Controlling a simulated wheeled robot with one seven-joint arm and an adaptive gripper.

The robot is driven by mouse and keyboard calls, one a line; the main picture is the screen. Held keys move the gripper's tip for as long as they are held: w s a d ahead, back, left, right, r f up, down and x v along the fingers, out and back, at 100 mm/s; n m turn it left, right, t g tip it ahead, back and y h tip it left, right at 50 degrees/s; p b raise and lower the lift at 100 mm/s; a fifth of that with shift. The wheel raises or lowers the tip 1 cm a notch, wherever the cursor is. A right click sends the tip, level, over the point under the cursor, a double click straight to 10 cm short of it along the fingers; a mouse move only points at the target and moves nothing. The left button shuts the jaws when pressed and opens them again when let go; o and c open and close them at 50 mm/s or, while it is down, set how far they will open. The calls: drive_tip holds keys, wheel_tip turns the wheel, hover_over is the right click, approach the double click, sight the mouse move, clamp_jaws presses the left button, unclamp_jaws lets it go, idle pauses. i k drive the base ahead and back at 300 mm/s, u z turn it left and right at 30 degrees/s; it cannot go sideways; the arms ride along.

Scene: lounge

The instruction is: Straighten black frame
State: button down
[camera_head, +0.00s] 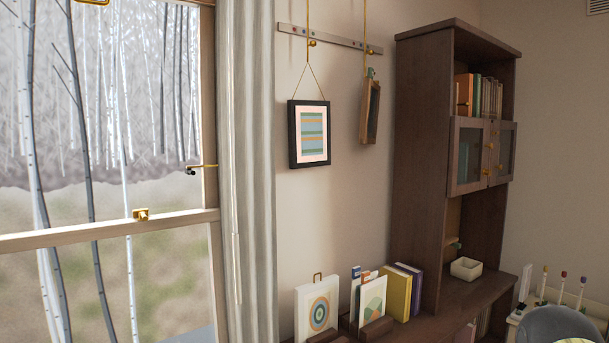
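The black frame (292,134) hangs on the wall from a cord in the camera_head view, right of the curtain. It holds a picture with blue-green and orange stripes on a pale mat. The cord rises to a point above the frame, below a metal rail (333,40). The frame looks close to level, but the slanted view makes any small tilt hard to tell. My gripper is not in view.
A brown frame (371,112) hangs to the right. Below stand art cards (318,310) and books (397,293) on a wooden surface. A tall dark cabinet (418,150) stands right; a curtain (247,170) and window are left. Wall below the black frame is clear.

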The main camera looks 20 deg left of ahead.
sight(310, 121)
drive_tip(key=z, duration=0.05)
drive_tip(key=k, duration=0.65)
drive_tip(key=u, duration=0.85)
drive_tip(key=i, duration=1.35)
drive_tip(key=z, duration=0.6)
